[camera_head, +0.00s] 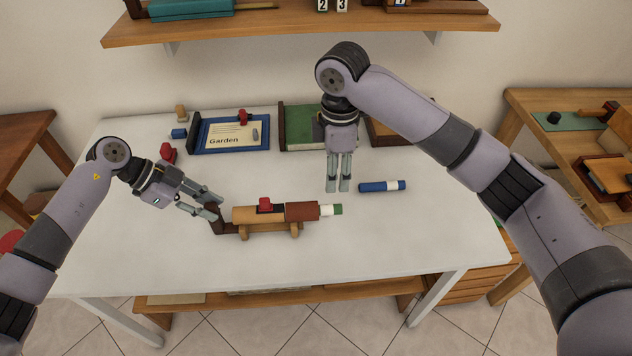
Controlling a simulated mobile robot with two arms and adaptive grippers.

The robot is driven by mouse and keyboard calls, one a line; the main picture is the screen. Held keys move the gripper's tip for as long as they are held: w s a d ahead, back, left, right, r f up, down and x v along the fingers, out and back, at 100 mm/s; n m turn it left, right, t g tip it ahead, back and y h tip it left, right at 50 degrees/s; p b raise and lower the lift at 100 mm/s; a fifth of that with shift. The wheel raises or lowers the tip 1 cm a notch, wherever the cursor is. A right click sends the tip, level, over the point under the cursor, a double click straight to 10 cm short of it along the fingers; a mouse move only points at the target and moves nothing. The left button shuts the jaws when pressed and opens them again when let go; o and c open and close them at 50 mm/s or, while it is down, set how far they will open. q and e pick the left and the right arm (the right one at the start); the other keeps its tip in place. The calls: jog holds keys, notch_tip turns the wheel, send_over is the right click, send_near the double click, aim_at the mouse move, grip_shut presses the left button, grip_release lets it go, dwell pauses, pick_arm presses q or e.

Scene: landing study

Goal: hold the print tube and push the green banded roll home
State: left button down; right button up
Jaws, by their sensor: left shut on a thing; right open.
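The print tube (258,214) lies level on a wooden cradle (267,231) on the white table. It is tan, with a red-brown collar (301,211) at its right end and a red piece (265,204) on top. The green banded roll (332,210) sticks out of the collar's right end, showing a white band and a green tip; the rest is hidden inside. My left gripper (214,209) is shut on the dark brown part at the tube's left end. My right gripper (338,188) is open and empty, fingers pointing down, behind the roll's tip and apart from it.
A blue "Garden" tray (264,146) and a green tray (299,137) stand at the back. A shelf (300,27) hangs above. The table's front and right are clear.

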pick_arm(q)
jog(key=c, duration=1.3)
grip_release()
